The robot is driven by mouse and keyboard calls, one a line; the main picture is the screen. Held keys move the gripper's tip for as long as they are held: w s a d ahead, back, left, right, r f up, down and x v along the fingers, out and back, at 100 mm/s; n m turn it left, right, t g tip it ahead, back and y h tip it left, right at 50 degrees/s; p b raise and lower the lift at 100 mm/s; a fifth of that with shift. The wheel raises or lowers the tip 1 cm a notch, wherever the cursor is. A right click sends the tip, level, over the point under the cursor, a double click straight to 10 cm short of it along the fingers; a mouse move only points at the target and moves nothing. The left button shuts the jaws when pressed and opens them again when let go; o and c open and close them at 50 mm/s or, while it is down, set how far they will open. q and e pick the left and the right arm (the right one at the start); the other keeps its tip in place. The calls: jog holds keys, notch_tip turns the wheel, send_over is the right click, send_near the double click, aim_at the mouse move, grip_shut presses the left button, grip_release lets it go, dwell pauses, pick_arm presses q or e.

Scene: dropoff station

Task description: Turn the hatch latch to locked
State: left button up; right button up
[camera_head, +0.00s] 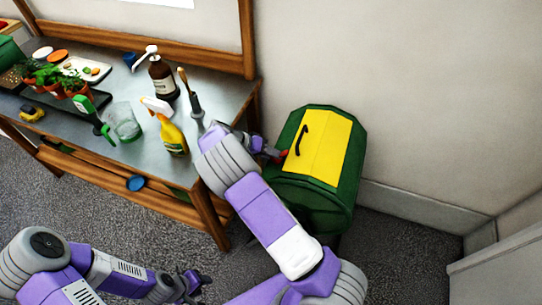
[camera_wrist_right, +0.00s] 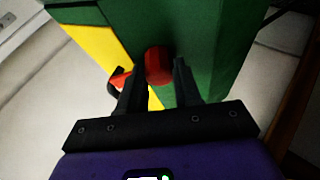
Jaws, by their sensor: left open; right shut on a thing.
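The green bin (camera_head: 316,205) stands at the right of the table, with a yellow hatch (camera_head: 325,145) that carries a black handle. The hatch is closed as far as I can see. A red latch (camera_head: 284,154) sits at the hatch's left edge; in the right wrist view the red latch (camera_wrist_right: 158,66) lies between the fingers. My right gripper (camera_head: 276,154) is at the latch, and in the wrist view the right gripper (camera_wrist_right: 154,80) is shut on it. The latch's pivot is partly hidden. My left gripper (camera_head: 190,284) is open and empty, low over the carpet.
The table (camera_head: 150,160) at the left holds a yellow spray bottle (camera_head: 173,138), a brown bottle (camera_head: 162,80), a glass jar (camera_head: 125,124) and potted plants (camera_head: 55,75). A wall stands behind the bin. Carpet right of the bin (camera_head: 405,235) is clear.

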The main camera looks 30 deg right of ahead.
jog(key=shift+m, duration=0.6)
jog(key=o, duration=1)
jog(key=shift+o, duration=0.2)
jog(key=p+v, duration=0.1)
jog(key=v, duration=0.6)
jog(key=shift+a, duration=0.3)
jog(key=shift+w+r, duration=0.1)
jog(key=shift+w, duration=0.05)
